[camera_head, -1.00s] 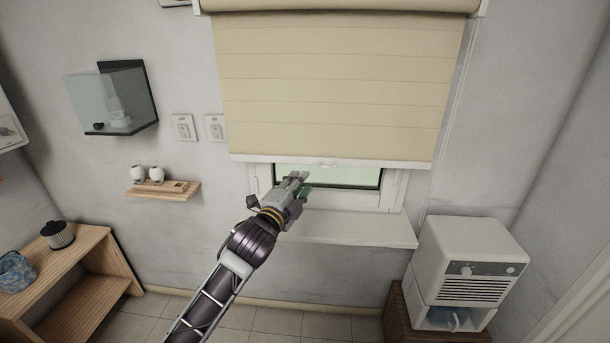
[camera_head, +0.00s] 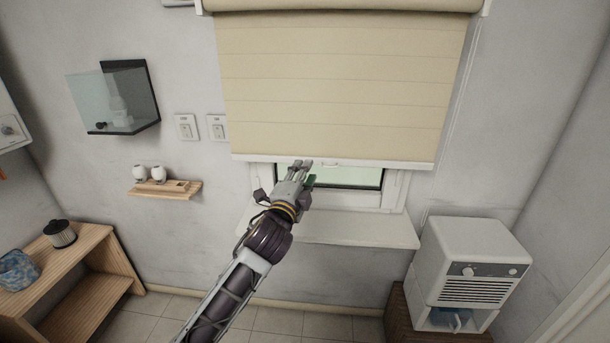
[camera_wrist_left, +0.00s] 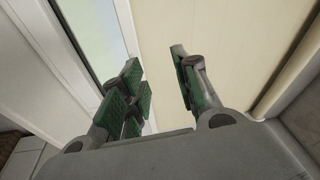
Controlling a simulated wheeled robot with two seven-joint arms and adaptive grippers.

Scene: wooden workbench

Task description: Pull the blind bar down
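The cream blind (camera_head: 340,85) hangs over the window, covering all but its lower part. Its white bar (camera_head: 390,164) runs level along the bottom edge, with a small tab (camera_head: 331,164) near the middle. My left gripper (camera_head: 303,168) is at the bar, just left of the tab. In the left wrist view its green-padded fingers (camera_wrist_left: 158,75) are spread apart. The white bar also shows there (camera_wrist_left: 127,35), running down toward the gap between them, with blind fabric (camera_wrist_left: 230,45) behind. I cannot tell whether a finger touches the bar. My right gripper is out of view.
The white sill (camera_head: 345,230) juts out below the window. A white appliance (camera_head: 470,265) stands at the right. A small wooden shelf (camera_head: 165,189) and a glass-sided box (camera_head: 115,100) are on the wall at left. A wooden unit (camera_head: 85,270) stands lower left.

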